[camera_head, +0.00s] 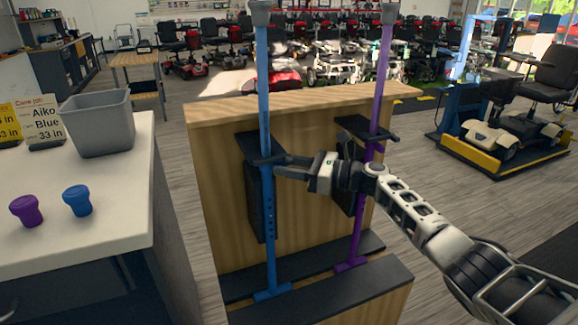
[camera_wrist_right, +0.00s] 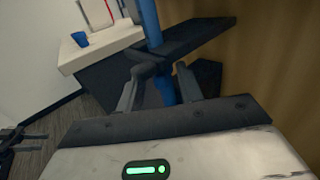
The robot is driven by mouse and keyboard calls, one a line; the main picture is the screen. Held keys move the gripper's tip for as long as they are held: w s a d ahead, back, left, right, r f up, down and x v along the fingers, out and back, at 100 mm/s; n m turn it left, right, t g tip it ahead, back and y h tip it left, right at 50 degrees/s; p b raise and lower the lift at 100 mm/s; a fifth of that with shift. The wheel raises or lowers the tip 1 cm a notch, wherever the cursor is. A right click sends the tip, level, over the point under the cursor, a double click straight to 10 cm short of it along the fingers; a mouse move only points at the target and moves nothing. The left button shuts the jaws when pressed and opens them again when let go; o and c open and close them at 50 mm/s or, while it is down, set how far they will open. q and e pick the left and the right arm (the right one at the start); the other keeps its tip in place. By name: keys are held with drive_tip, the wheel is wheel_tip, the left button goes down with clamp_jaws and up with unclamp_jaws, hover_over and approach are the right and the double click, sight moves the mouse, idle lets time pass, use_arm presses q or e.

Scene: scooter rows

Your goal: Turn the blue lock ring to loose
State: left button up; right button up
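A blue cane (camera_head: 266,103) stands upright in front of the wooden stand. A black bracket (camera_head: 259,146) sits beside it. My right gripper (camera_head: 276,169) comes in from the right at the cane, just below the bracket. In the right wrist view, the blue lock ring (camera_wrist_right: 165,92) shows between the two fingers of this gripper (camera_wrist_right: 166,72), partly hidden. I cannot tell whether the fingertips touch it. The ring's marking is too small to read. My left gripper is not in the head view. A dark pronged shape at the wrist view's left edge may be it.
A purple cane (camera_head: 379,85) stands to the right, behind my right wrist. The wooden stand (camera_head: 225,200) has black base ledges. A white counter (camera_head: 110,205) at left holds a grey bin (camera_head: 98,125), a purple tip (camera_head: 26,210), a blue tip (camera_head: 77,200) and cards.

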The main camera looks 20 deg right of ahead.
drive_tip(key=v, duration=1.5)
drive_tip(key=shift+s+d+b, duration=0.3)
drive_tip(key=shift+b, duration=0.05)
drive_tip(key=s+a+f+n+g+h+p, duration=0.1)
drive_tip(key=s+a+f+n+h, duration=0.1)
drive_tip(key=s+a+f+n, duration=0.45)
drive_tip(key=s+a+f+n+g+h, duration=0.1)
drive_tip(key=a+f+g+h, duration=0.15)
drive_tip(key=f, duration=0.65)
drive_tip(key=s+a+f+n+h+p, duration=0.1)
drive_tip(key=s+a+f+n, duration=0.3)
drive_tip(key=a+f, duration=0.25)
drive_tip(key=s+a+f+n+h, duration=0.25)
drive_tip(key=s+a+n, duration=0.25)
drive_tip(key=s+n, duration=0.4)
drive_tip(key=s+a+r+n+t+h, duration=0.1)
drive_tip(key=s+r+n+t+h, duration=0.1)
drive_tip(key=n, duration=0.5)
wheel_tip(320, 180, up, 4)
drive_tip(key=shift+s+f+t+h+p, duration=0.1)
drive_tip(key=shift+s+t+h+p, duration=0.5)
drive_tip(key=shift+s, duration=0.65)
